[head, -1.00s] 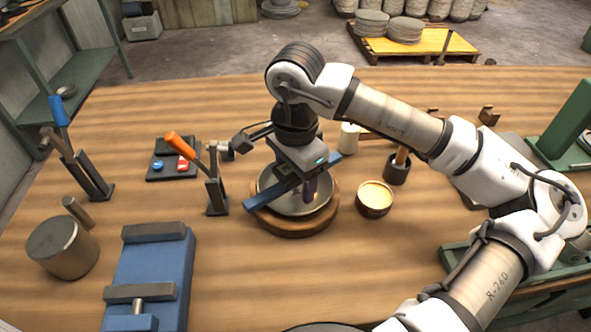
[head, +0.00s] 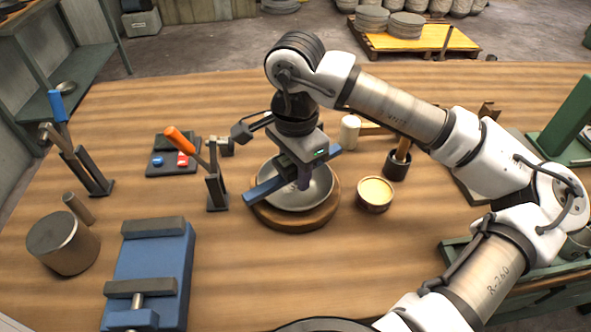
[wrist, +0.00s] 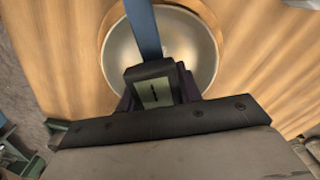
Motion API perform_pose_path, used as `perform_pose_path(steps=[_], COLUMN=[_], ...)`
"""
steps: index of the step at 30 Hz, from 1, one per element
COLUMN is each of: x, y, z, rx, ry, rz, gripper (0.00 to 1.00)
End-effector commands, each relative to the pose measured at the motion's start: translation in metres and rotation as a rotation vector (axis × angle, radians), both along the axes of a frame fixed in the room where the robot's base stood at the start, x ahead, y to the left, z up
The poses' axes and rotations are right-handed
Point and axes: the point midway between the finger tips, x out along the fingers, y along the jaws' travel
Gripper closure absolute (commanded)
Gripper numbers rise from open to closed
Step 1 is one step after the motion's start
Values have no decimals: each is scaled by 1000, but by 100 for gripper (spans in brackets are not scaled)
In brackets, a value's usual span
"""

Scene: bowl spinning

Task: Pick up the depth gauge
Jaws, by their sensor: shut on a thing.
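The depth gauge (head: 265,189) is a blue bar slanting across the metal bowl (head: 318,195). In the wrist view the gauge (wrist: 143,30) shows its blue bar and a dark block with a small grey display. My gripper (head: 303,180) points down over the bowl and is shut on the gauge; its dark purple fingers flank the block in the wrist view (wrist: 155,90). The gauge appears held a little above the bowl's rim. My wrist hides the middle of the bar in the head view.
The bowl sits on a round wooden base (head: 300,220). A blue vise (head: 155,265) is at front left. The front middle table is clear.

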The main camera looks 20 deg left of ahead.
Motion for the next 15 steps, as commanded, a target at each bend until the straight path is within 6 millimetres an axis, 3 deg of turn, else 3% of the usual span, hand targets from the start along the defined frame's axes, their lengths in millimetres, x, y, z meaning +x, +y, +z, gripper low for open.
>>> perform_pose_path(steps=[8, 15], x=[0, 1], y=[1, 1], z=[50, 123], rx=[0, 1], ry=[-5, -4], rz=[0, -2], gripper=[100, 100])
